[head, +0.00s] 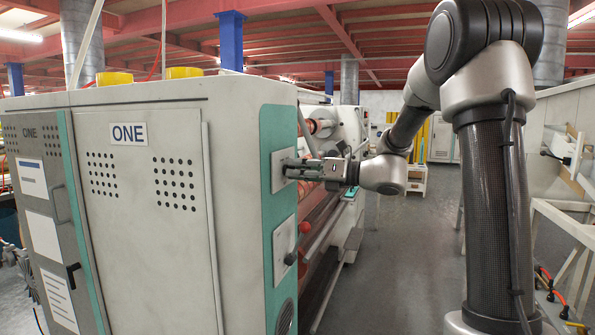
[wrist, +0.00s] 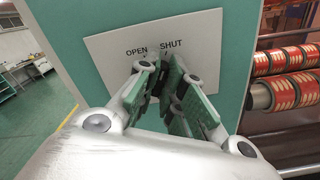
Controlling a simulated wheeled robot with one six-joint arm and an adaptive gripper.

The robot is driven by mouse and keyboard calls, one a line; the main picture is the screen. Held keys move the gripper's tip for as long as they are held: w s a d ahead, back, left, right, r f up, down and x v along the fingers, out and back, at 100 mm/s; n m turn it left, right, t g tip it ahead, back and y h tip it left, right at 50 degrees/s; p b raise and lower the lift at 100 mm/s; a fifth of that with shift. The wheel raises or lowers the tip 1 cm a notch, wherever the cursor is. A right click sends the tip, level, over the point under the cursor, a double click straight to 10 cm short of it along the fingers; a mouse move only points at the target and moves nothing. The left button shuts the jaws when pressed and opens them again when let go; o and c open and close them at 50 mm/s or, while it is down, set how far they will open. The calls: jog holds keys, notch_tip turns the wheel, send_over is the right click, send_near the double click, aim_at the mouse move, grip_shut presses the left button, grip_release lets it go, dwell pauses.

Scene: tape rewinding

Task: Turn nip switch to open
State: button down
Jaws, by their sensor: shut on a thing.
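The nip switch plate, a pale panel (wrist: 207,40) marked OPEN on the left and SHUT on the right, is on the green face of the machine. It also shows in the head view (head: 281,178). My gripper (wrist: 163,80) is at the middle of this plate, just below the lettering, with its fingers close together. It is shut on the nip switch, which the fingers hide, so I cannot tell which way the switch points. In the head view my gripper (head: 290,169) reaches the plate from the right.
A second plate (head: 285,252) with a dark knob is lower on the same green face. Rollers with red and gold tape (wrist: 288,75) are right of the panel. The large cabinet (head: 140,240) marked ONE fills the left. Open grey floor (head: 385,270) lies right of the machine.

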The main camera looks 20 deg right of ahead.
jog(key=n, duration=1.1)
jog(key=shift+s+a, duration=0.1)
jog(key=shift+s, duration=0.05)
jog(key=shift+n, duration=0.4)
jog(key=c, duration=1.5)
grip_release()
jog(key=shift+c, duration=0.2)
jog(key=v, duration=1.2)
